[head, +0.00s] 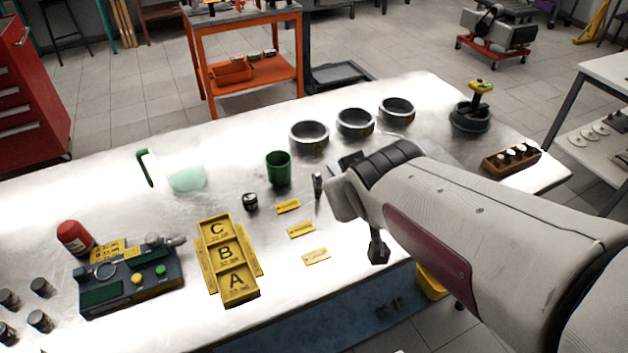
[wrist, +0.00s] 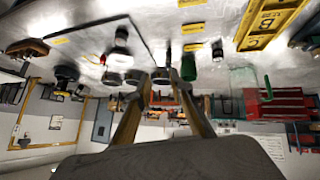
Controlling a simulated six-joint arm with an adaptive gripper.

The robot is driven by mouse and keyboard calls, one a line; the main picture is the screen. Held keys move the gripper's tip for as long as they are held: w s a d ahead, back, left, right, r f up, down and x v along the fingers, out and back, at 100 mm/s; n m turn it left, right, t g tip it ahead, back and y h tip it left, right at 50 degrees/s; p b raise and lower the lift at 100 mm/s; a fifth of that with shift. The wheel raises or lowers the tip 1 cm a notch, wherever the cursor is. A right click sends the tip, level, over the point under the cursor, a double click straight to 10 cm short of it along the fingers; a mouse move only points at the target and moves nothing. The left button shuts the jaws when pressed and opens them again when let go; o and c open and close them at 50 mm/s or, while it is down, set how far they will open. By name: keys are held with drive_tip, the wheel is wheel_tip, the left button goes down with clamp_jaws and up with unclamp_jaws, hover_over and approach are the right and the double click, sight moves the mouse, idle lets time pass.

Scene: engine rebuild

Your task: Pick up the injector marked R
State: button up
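No injector with a readable R shows. A brown rack (head: 511,158) at the right end of the bench holds several small upright parts with pale tops, perhaps injectors; their marks are too small to read. A similar brown rack (wrist: 27,47) is at the upper left of the wrist view. My gripper (head: 333,172) is above the middle of the bench, left of the rack and far from it. In the wrist view its two fingers (wrist: 162,82) stand apart with nothing seen held between them. My forearm crosses the right side of the head view and hides part of the bench.
Three metal rings (head: 355,122), a green cup (head: 279,168), a small dark cylinder (head: 250,201) and yellow labels (head: 300,229) lie around my gripper. A yellow A/B/C tray (head: 228,257) and a test unit (head: 130,284) are left. A dark stand (head: 470,116) is near the rack.

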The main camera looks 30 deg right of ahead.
drive_tip(key=w+d+f+n+t, duration=0.1)
drive_tip(key=w+d+f, duration=0.1)
drive_tip(key=w+d, duration=0.15)
drive_tip(key=w+d+f+t, duration=0.1)
drive_tip(key=w+d+f, duration=0.1)
drive_tip(key=w, duration=0.2)
drive_tip(key=n+t+y, duration=0.1)
drive_tip(key=t+y, duration=0.2)
approach(320, 179)
drive_tip(key=w+d, duration=0.2)
drive_tip(key=w, duration=0.1)
drive_tip(key=shift+a+f+y, duration=0.25)
drive_tip(key=shift+f+y, duration=0.2)
drive_tip(key=shift+y, duration=0.1)
drive_tip(key=shift+a+f+y, duration=0.25)
drive_tip(key=shift+f+y, duration=0.25)
drive_tip(key=shift+y, duration=0.05)
drive_tip(key=shift+t, duration=0.3)
drive_tip(key=shift+w, duration=0.2)
drive_tip(key=shift+x, duration=2.9)
drive_tip(key=shift+w+a+f, duration=0.1)
drive_tip(key=shift+x, duration=2.85)
